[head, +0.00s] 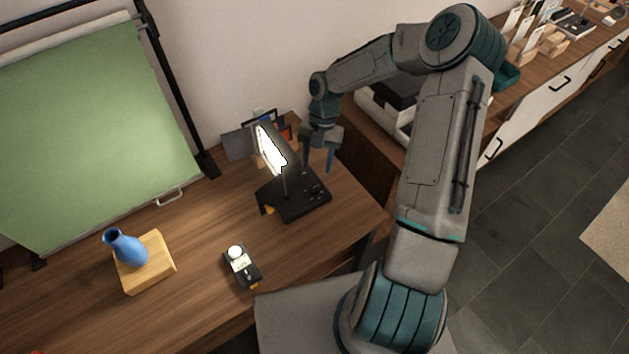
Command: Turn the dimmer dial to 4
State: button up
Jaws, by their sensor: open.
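The dimmer dial is likely among the small dark knobs (311,188) on the black base (305,207) of the lit lamp panel (270,150). The knobs are too small for me to read any number or pointer. My gripper (318,166) points down above the table's back right part, just behind and above the knobs. Its two fingers are apart with nothing between them, and it does not appear to touch the base.
A light meter (242,267) lies near the front edge. A green backdrop (90,130) hangs behind. The wooden table (205,225) is clear between vase and lamp.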

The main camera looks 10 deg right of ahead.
aim_at(314, 187)
jog(key=p+x, duration=0.1)
jog(key=x, duration=0.6)
jog(key=shift+f, duration=0.2)
jog(key=c, duration=1)
